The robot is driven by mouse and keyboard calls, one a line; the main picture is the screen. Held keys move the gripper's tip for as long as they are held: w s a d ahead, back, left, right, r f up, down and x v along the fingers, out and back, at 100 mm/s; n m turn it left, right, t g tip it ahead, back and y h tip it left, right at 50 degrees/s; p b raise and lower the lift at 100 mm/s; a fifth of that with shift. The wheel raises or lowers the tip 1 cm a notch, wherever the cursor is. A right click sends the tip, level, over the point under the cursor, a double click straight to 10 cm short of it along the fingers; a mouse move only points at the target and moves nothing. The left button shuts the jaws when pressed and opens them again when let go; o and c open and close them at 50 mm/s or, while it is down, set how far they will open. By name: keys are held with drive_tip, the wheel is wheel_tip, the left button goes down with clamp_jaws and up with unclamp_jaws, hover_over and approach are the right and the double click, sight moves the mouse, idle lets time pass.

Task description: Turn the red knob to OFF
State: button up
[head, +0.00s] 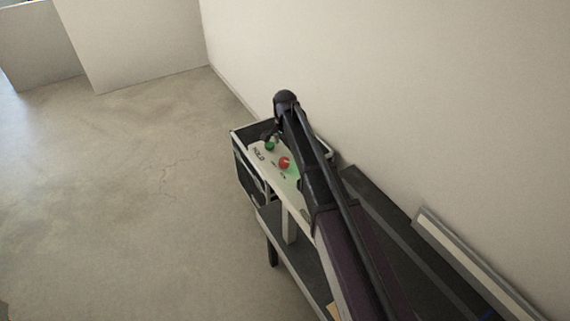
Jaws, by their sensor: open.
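The red knob (284,162) sits on a pale panel (291,182) with small dark lettering beside it. The lettering near the red knob is too small to read, so I cannot tell its setting. My gripper (267,139) is small and dark in this view, below the bent end of my arm. It is open and close to the green knob, beyond the red knob. I cannot tell whether it touches anything. My arm hides the panel's right part.
A framed pale board (470,262) stands at the lower right. The concrete floor (120,200) on the left is clear.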

sight(285, 160)
drive_tip(key=shift+f+b, duration=3.15)
drive_tip(key=shift+f, duration=0.3)
drive_tip(key=c, duration=1.1)
